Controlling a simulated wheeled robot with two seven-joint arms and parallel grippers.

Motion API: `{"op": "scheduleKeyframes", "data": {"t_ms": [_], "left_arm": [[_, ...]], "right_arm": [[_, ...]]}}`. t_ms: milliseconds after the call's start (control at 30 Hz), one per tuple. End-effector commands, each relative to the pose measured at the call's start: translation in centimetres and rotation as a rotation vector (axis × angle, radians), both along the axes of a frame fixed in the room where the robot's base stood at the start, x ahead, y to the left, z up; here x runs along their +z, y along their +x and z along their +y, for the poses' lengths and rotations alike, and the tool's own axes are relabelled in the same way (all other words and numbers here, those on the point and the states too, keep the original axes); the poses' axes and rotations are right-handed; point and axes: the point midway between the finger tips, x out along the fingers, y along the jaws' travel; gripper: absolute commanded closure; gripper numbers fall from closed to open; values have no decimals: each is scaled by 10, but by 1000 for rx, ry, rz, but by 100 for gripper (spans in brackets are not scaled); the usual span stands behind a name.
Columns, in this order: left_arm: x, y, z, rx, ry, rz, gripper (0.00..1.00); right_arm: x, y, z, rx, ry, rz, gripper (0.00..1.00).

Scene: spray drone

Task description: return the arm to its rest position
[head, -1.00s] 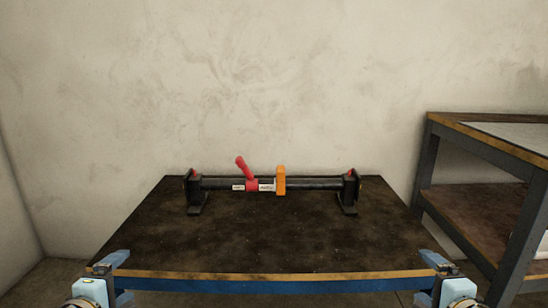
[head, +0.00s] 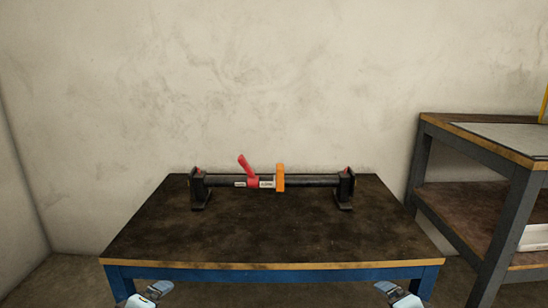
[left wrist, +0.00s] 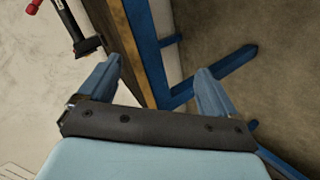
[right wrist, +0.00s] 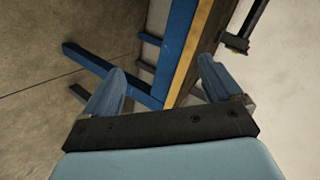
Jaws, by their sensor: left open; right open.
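My right arm part (head: 396,293) shows at the bottom right of the head view, also cut off. In the right wrist view my right gripper (right wrist: 162,82) is open and empty. Both grippers are in front of the table, clear of its front edge.
A dark-topped table (head: 270,240) with a blue frame stands ahead. On its back half lies a black bar on two stands (head: 315,181), with a red handle (head: 246,167) and an orange block (head: 280,177). A shelved bench (head: 470,135) stands at the right. The tabletop's front is clear.

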Motion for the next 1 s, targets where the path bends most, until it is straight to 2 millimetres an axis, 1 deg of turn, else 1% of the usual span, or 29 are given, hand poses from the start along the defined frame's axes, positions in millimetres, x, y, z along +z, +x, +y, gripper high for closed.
{"op": "scheduleKeyframes", "data": {"t_ms": [33,67,167,267,300,367,400,467,500,600,700,800,1000], "left_arm": [[-15,0,-6,-36,43,49,8],[-25,0,-11,-61,71,77,8],[-67,-5,-27,-168,166,188,8],[-123,-22,-49,-329,259,331,8],[-148,-34,-60,-410,288,392,8],[-183,-56,-76,-531,316,475,8],[-204,-72,-87,-607,323,522,8],[-228,-96,-103,-713,321,575,8],[-241,-111,-113,-775,316,602,8],[-263,-141,-133,-895,295,645,8],[-274,-158,-145,-962,278,662,8],[-278,-164,-149,-987,271,667,8],[-278,-164,-149,-988,273,667,8]], "right_arm": [[-15,0,6,36,-42,48,8],[-25,0,11,61,-70,77,8],[-67,-5,27,169,-165,187,8],[-123,-22,50,330,-258,328,8],[-148,-35,60,410,-287,391,8],[-183,-57,77,531,-315,472,8],[-203,-72,88,609,-323,517,8],[-227,-96,104,714,-323,571,8],[-240,-111,113,776,-318,599,8],[-262,-140,133,896,-299,641,8],[-273,-158,144,964,-283,658,8],[-277,-164,149,988,-277,663,8],[-277,-164,149,990,-278,662,8]]}}
